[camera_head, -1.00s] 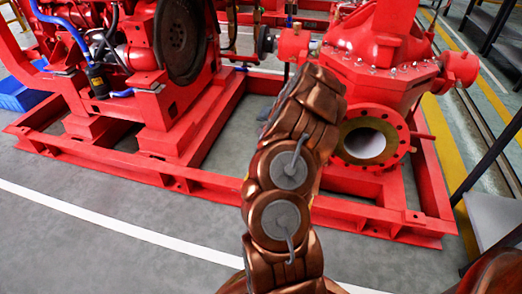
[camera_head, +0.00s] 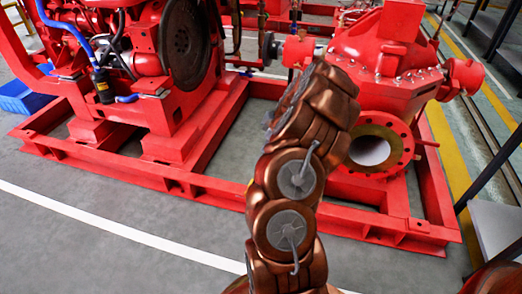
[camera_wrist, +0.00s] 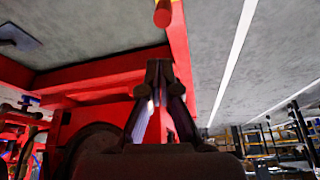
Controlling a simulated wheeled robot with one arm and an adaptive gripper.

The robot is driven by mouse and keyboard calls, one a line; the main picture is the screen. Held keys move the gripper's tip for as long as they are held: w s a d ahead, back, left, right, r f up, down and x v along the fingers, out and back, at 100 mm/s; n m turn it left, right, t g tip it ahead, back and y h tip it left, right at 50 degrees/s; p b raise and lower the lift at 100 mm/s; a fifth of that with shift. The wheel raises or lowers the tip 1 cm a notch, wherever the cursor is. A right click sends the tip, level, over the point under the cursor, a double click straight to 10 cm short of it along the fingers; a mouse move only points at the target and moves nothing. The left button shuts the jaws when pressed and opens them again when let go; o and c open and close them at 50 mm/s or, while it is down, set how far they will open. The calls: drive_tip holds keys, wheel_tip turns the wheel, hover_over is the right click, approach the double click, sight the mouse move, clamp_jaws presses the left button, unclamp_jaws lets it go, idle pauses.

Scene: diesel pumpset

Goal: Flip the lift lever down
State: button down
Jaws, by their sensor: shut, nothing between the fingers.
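My gripper (camera_wrist: 160,72) shows in the wrist view with its dark fingers close together, shut and empty. A short red rod with a rounded end (camera_wrist: 163,14) shows beyond the fingertips at the top of the wrist view, apart from them. I cannot tell whether this rod is the lift lever. In the head view, a thin red bar (camera_head: 426,142) sticks out to the right of the pump's round flange (camera_head: 376,150). My arm covers part of the pump, and my gripper cannot be made out there.
The red pump (camera_head: 385,50) and the engine (camera_head: 130,45) stand on a red base frame (camera_head: 130,171). Grey floor (camera_head: 90,230) is clear in front. A dark stand with a pale shelf (camera_head: 495,225) is at the right edge.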

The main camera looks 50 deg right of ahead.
drive_tip(key=s+r, duration=0.1)
drive_tip(key=s+d+r, duration=0.1)
drive_tip(key=s+r+p, duration=0.1)
drive_tip(key=s, duration=0.1)
drive_tip(key=shift+d+r, duration=0.25)
drive_tip(key=shift+r, duration=0.05)
idle(0.4)
drive_tip(key=w+a+r+n+g+y+p, duration=0.1)
drive_tip(key=a+r+g+y+p, duration=0.15)
drive_tip(key=a+r+p, duration=2.15)
drive_tip(key=s+a+r+g+h, duration=0.1)
drive_tip(key=s+a+r, duration=0.4)
drive_tip(key=a+r, duration=0.4)
drive_tip(key=s+a+r+g+h, duration=0.1)
drive_tip(key=s+a+r, duration=0.4)
drive_tip(key=a+r, duration=0.4)
drive_tip(key=s+a+r+m+g+h+p, duration=0.1)
drive_tip(key=s+r+p, duration=0.3)
drive_tip(key=s, duration=0.3)
drive_tip(key=s+r+m+p, duration=0.2)
drive_tip(key=s+r+p, duration=0.3)
drive_tip(key=s, duration=0.3)
drive_tip(key=shift+s+a+r+m+g+h+p, duration=0.3)
drive_tip(key=shift+a+g+h+p, duration=0.05)
drive_tip(key=shift+p, duration=0.15)
